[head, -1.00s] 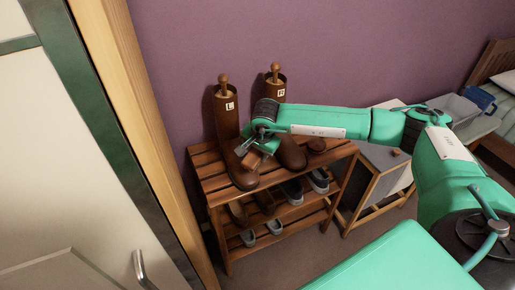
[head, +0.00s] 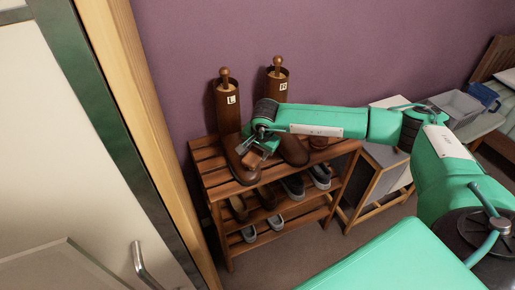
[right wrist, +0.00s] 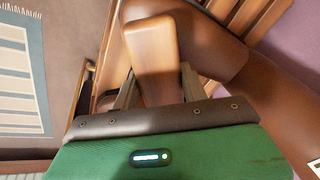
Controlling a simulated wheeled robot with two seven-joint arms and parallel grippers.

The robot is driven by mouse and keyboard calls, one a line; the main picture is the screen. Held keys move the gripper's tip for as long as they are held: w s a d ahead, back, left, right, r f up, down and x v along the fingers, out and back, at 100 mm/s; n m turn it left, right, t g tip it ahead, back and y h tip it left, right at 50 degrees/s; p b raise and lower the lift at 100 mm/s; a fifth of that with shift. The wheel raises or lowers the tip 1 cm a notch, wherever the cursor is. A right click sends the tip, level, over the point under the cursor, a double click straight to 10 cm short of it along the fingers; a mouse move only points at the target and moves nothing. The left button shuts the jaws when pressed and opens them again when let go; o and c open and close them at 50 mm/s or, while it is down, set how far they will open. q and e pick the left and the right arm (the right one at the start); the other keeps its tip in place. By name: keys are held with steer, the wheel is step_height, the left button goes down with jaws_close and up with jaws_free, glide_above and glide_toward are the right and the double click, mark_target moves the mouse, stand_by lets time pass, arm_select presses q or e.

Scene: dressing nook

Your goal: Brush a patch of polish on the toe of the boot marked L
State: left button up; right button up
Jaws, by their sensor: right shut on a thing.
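The brown boot marked L (head: 229,112) stands upright on the top of the wooden rack, a wooden-knobbed boot tree in its shaft. Its toe (head: 245,177) points toward me. My right gripper (head: 262,148) is shut on a wooden brush (head: 253,159) just over that toe. In the right wrist view the brush (right wrist: 152,45) sticks out from between the fingers, against or very close to the boot (right wrist: 255,85). I cannot tell whether the bristles touch the leather, and any polish patch is hidden. My left gripper is out of view.
The boot marked R (head: 279,98) stands close on the right, partly behind my right arm. A round brown object (head: 319,142) sits at the rack's (head: 207,160) right end. Shoes fill the lower shelves. A white door (head: 75,150) is at left, a side cabinet (head: 378,180) at right.

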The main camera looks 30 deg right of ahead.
steer(key=shift+f, duration=0.2)
steer(key=shift+d+f+b, duration=0.2)
steer(key=shift+f+b, duration=0.2)
steer(key=shift+b, duration=0.25)
